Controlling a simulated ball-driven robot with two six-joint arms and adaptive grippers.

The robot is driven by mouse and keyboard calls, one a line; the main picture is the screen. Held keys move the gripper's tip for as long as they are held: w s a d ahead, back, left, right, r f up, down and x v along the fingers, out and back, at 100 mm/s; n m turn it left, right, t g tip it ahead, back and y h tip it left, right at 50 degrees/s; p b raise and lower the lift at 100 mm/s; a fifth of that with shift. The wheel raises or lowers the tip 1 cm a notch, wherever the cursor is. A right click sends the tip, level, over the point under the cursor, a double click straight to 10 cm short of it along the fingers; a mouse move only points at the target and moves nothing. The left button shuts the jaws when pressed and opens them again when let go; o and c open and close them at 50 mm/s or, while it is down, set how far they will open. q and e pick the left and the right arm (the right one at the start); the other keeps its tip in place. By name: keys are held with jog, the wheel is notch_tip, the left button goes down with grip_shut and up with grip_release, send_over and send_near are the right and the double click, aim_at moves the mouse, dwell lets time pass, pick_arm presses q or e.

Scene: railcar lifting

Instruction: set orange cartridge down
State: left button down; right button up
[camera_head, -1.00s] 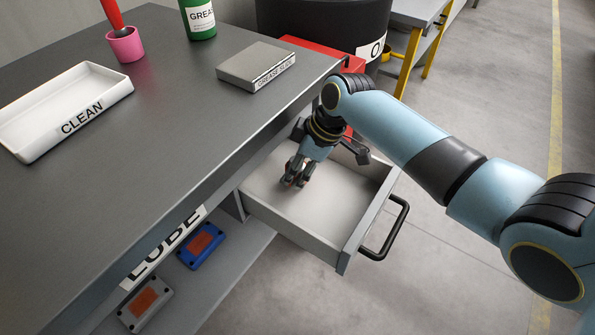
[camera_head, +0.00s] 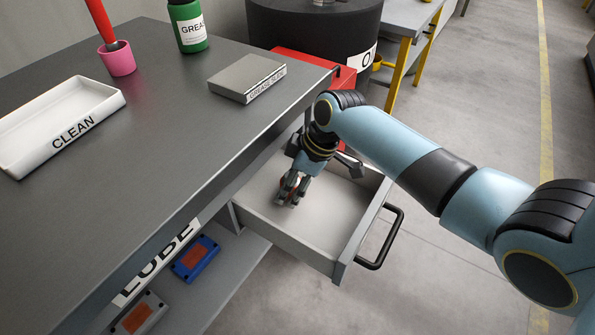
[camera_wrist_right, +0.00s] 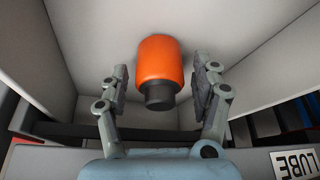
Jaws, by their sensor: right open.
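The orange cartridge (camera_wrist_right: 158,62) with its dark cap shows in the wrist view, inside the open drawer (camera_head: 330,208). It lies between the two fingers of my right gripper (camera_head: 287,193), with a gap on both sides. My right gripper is open and reaches down into the drawer. In the head view the gripper hides most of the cartridge. I cannot tell whether the cartridge fully rests on the drawer floor. My left gripper is not in view.
The drawer's black handle (camera_head: 384,240) juts out to the right. The grey bench (camera_head: 150,150) borders the drawer on the left, with a white CLEAN tray (camera_head: 100,101) and a grey box (camera_head: 247,77). A red box (camera_head: 318,68) stands behind the drawer. Drawer floor is free beside the gripper.

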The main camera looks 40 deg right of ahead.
jog(key=p+v, duration=0.2)
jog(key=v, duration=1)
jog(key=shift+f, duration=0.1)
